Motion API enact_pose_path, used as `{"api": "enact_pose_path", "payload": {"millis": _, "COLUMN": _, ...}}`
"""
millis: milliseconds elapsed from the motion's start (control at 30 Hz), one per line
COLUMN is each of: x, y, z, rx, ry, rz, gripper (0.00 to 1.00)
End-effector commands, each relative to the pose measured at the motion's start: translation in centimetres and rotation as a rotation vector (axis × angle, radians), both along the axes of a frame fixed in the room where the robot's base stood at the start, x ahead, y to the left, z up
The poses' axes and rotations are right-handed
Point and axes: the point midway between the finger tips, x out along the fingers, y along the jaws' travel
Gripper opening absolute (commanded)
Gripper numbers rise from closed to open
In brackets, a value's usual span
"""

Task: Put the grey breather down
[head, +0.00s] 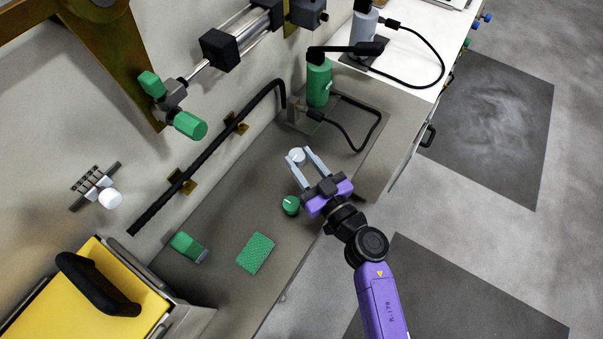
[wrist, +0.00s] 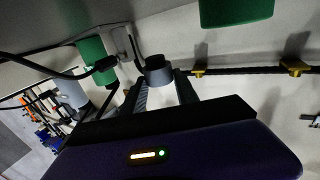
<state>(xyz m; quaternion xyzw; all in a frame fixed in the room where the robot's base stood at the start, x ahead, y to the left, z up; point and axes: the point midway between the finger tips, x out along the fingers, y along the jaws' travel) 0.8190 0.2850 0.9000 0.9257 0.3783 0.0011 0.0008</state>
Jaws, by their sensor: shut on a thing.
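The grey breather (head: 297,155) is a small, pale grey, round piece between my fingertips in the head view. In the wrist view the grey breather (wrist: 157,66) shows as a short grey cylinder at the finger ends. My gripper (head: 300,156) is shut on it, over the grey worktop (head: 225,215). My fingers also show in the wrist view (wrist: 160,84). I cannot tell whether the breather's underside touches the worktop.
A green round knob (head: 291,205) lies close to my gripper. A green pad (head: 256,253) and a green block (head: 187,246) lie further left. A green cylinder (head: 319,82) with a black lever and cable stands behind. A black rail (head: 205,160) runs along the wall.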

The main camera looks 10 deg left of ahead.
Motion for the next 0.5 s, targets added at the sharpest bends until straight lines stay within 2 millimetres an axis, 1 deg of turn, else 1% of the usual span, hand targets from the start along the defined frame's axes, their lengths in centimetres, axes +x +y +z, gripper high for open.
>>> {"api": "enact_pose_path", "payload": {"millis": 33, "x": 0.0, "y": -0.2, "z": -1.2, "rx": -0.001, "ry": 0.004, "rz": -0.002, "gripper": 0.0}}
{"api": "enact_pose_path", "payload": {"millis": 167, "x": 0.0, "y": -0.2, "z": -1.9, "rx": -0.001, "ry": 0.002, "rz": -0.002, "gripper": 0.0}}
{"api": "enact_pose_path", "payload": {"millis": 300, "x": 0.0, "y": -0.2, "z": -4.2, "rx": -0.001, "ry": 0.004, "rz": -0.002, "gripper": 0.0}}
{"api": "enact_pose_path", "payload": {"millis": 400, "x": 0.0, "y": -0.2, "z": -5.7, "rx": -0.001, "ry": 0.004, "rz": -0.002, "gripper": 0.0}}
{"api": "enact_pose_path", "payload": {"millis": 500, "x": 0.1, "y": 0.1, "z": -6.3, "rx": -0.001, "ry": 0.002, "rz": -0.001, "gripper": 0.0}}
